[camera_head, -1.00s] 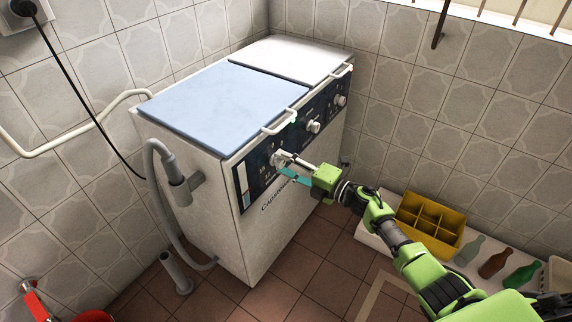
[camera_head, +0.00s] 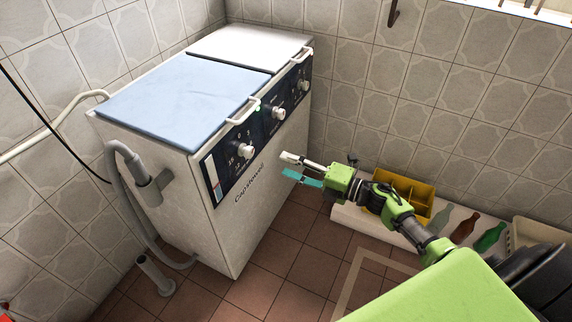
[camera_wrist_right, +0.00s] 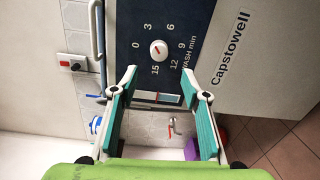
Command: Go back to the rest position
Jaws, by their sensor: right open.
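My right gripper (camera_head: 291,167) is open and empty in the head view, in front of the twin-tub washing machine (camera_head: 195,200) and apart from its panel. In the right wrist view its teal-padded fingers (camera_wrist_right: 160,88) are spread, with nothing between them. Past them is the wash timer knob (camera_wrist_right: 158,50), white on a dark dial marked 0 to 15. The same knob (camera_head: 246,151) shows on the panel in the head view. My left gripper is not in view.
A yellow divided crate (camera_head: 425,193) and bottles, one of them green (camera_head: 490,237), stand on a low white ledge behind my right arm. A grey hose (camera_head: 118,190) hangs at the machine's left side. Brown floor tiles (camera_head: 290,255) before the machine are clear.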

